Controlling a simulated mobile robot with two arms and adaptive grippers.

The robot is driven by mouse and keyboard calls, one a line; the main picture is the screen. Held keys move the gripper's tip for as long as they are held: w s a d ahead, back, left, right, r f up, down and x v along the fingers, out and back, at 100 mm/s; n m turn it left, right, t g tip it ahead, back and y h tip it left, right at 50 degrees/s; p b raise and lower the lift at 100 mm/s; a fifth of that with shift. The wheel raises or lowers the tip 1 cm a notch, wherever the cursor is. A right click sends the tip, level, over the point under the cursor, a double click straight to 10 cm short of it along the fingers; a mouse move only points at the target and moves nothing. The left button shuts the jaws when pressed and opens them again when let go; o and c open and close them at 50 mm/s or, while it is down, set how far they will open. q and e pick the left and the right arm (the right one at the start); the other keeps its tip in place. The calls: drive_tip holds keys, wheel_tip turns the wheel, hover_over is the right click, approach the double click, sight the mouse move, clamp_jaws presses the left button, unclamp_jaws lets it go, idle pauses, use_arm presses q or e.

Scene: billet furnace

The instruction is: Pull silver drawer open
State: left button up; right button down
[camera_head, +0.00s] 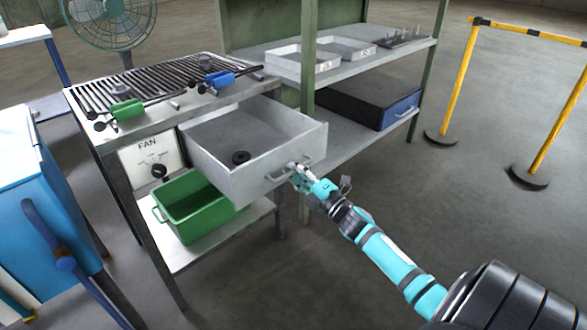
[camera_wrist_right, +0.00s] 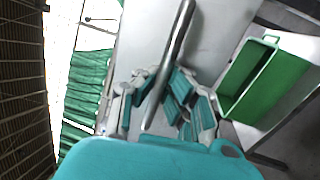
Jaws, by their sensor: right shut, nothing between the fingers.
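The silver drawer (camera_head: 258,168) is pulled out from under the slatted grill bench in the head view. A dark ring (camera_head: 240,157) lies inside it. Its bar handle (camera_head: 290,171) is on the front panel, and it shows large in the right wrist view (camera_wrist_right: 172,60). My right gripper (camera_head: 296,172) is at the handle, its fingers shut with nothing gripped. In the wrist view the fingers (camera_wrist_right: 165,100) appear on both sides of the bar. My left gripper is not in view.
A green bin (camera_head: 195,205) sits on the shelf below the drawer. The bench (camera_head: 160,88) carries green and blue-handled tools. A shelf unit (camera_head: 350,60) stands to the right, yellow barrier posts (camera_head: 460,75) farther right. A blue cabinet (camera_head: 35,190) is at left. Floor in front is open.

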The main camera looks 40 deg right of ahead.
drive_tip(key=shift+f, duration=0.1)
drive_tip(key=c, duration=1.4)
unclamp_jaws()
drive_tip(key=v, duration=1.2)
